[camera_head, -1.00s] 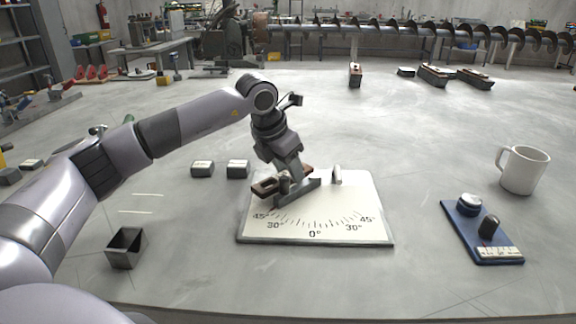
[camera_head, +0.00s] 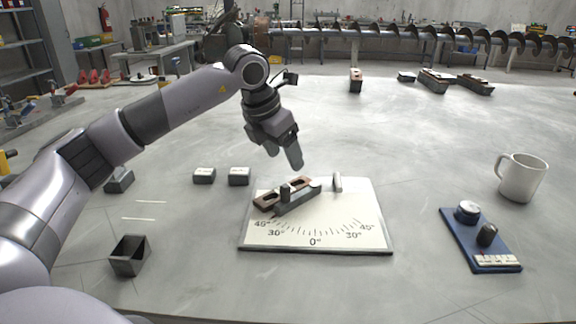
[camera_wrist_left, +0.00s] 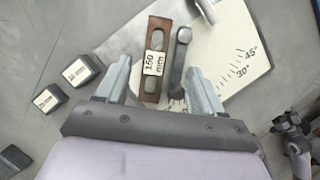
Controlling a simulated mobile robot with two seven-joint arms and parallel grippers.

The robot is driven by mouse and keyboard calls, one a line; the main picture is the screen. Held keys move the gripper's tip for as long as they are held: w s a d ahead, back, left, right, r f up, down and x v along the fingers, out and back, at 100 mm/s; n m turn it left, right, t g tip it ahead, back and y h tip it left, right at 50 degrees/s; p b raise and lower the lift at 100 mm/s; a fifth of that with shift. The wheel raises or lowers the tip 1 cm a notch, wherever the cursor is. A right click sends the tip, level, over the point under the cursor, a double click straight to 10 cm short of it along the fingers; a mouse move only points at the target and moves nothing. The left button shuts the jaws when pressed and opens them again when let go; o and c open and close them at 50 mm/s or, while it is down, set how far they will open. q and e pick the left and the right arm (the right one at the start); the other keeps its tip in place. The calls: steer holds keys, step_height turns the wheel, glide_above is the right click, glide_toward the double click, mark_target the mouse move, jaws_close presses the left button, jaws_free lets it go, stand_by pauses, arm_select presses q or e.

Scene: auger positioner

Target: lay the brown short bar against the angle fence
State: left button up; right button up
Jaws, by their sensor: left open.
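The brown short bar (camera_head: 297,184), slotted and tagged "150 mm" in the left wrist view (camera_wrist_left: 152,88), lies flat on the white angle plate (camera_head: 350,215). It lies alongside the dark grey angle fence (camera_head: 302,201), on its far side and roughly parallel to it, slanted up to the right. The left wrist view shows a narrow strip between bar and fence (camera_wrist_left: 178,75); I cannot tell if they touch anywhere. My left gripper (camera_head: 284,158) is open and empty above the bar, with its fingers spread either side in the left wrist view. My right gripper is not in view.
A short pale peg (camera_head: 337,182) stands on the plate right of the fence. Two dark blocks (camera_head: 204,176) (camera_head: 239,176) sit to the left, an open dark box (camera_head: 130,256) at front left. A blue control panel (camera_head: 480,240) and white mug (camera_head: 522,178) are at right.

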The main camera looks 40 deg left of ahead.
arm_select(q)
steer(key=v, duration=0.6)
steer(key=shift+a+r+p, duration=0.2)
steer(key=shift+p, duration=0.1)
